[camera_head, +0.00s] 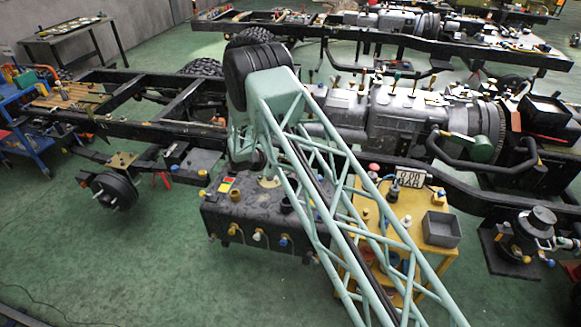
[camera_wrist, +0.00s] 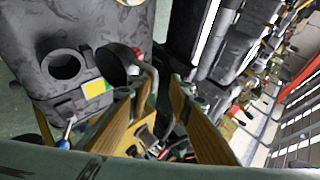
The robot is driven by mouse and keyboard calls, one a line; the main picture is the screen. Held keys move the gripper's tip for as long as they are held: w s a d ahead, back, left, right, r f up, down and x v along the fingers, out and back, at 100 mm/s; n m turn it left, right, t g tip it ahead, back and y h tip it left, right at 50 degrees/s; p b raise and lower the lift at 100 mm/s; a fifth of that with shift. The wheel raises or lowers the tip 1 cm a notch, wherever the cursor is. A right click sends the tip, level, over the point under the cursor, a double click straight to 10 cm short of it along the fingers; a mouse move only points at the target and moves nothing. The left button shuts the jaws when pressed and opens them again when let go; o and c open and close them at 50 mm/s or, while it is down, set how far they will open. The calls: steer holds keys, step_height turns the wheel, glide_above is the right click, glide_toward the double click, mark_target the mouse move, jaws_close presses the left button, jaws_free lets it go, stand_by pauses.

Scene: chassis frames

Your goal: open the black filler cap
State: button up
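A dark tank (camera_head: 255,219) stands in front of the chassis frame; its top (camera_wrist: 85,25) fills the upper left of the wrist view. On it is a dark round opening with a raised rim (camera_wrist: 62,66). A black round cap-like piece (camera_wrist: 112,64) stands tilted to its right, with a grey curved bar (camera_wrist: 152,78) beside it; I cannot tell whether this is the filler cap. My gripper (camera_wrist: 160,84) has its two tan fingers apart, tips near the curved bar. I cannot tell whether they touch it. In the head view my arm hides much of this spot.
A yellow stand (camera_head: 384,240) with a grey bin (camera_head: 441,229) and a gauge display (camera_head: 410,177) is right of the tank. A wheel hub (camera_head: 113,190) is at left. A frame rail and engine lie behind. The green floor in front is clear.

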steer(key=v, duration=1.2)
steer(key=shift+w, duration=0.1)
stand_by(0.4)
